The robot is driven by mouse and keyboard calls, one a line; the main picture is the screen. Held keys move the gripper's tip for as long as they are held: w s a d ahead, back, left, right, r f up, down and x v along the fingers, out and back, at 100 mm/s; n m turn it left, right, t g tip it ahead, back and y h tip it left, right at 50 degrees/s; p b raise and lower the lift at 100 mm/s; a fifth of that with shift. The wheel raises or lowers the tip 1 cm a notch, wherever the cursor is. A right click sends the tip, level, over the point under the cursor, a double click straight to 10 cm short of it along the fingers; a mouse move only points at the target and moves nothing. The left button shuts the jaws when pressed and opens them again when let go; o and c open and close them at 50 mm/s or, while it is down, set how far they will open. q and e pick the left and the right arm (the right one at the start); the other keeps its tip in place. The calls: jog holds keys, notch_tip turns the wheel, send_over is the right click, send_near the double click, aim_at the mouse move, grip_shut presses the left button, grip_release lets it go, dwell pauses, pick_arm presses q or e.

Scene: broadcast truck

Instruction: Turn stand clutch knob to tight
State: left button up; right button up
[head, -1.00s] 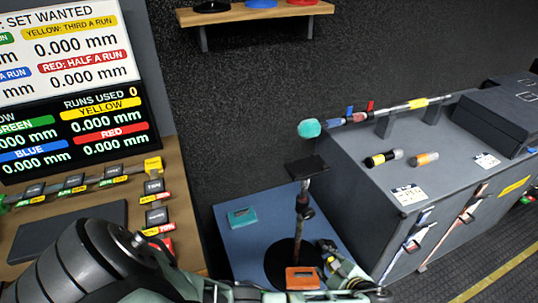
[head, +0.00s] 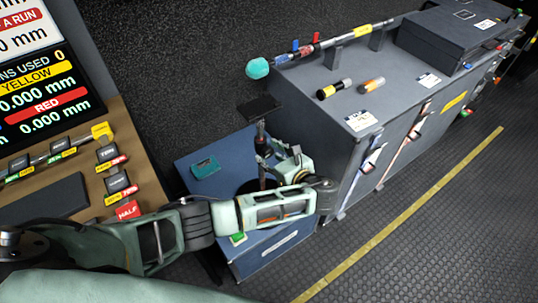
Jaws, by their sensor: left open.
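The stand (head: 260,131) is a thin dark pole with a flat black plate (head: 259,107) on top, standing upright on the blue low cabinet. Its round base is mostly hidden behind my arm. The clutch knob is not clear; the pole's middle, where a collar shows, is partly covered by my gripper. My left gripper (head: 270,156) is open, its fingers pointing left at the pole's mid-height, very close to it or around it. I cannot tell whether it touches. My right gripper is not in view.
A teal box (head: 205,168) lies on the blue cabinet (head: 190,186) left of the stand. A grey cabinet (head: 312,105) stands close at right, with a boom pole with teal tip (head: 257,68) above it. A button panel (head: 90,160) is at left. Floor at right is clear.

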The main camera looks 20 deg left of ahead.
pick_arm(q)
jog(key=shift+w+a+f, duration=0.15)
jog(key=shift+a, duration=0.1)
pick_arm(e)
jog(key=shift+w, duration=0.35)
pick_arm(q)
jog(key=c, duration=1)
jog(key=shift+p, duration=0.6)
jog(key=shift+m, duration=0.4)
jog(key=shift+f, duration=0.1)
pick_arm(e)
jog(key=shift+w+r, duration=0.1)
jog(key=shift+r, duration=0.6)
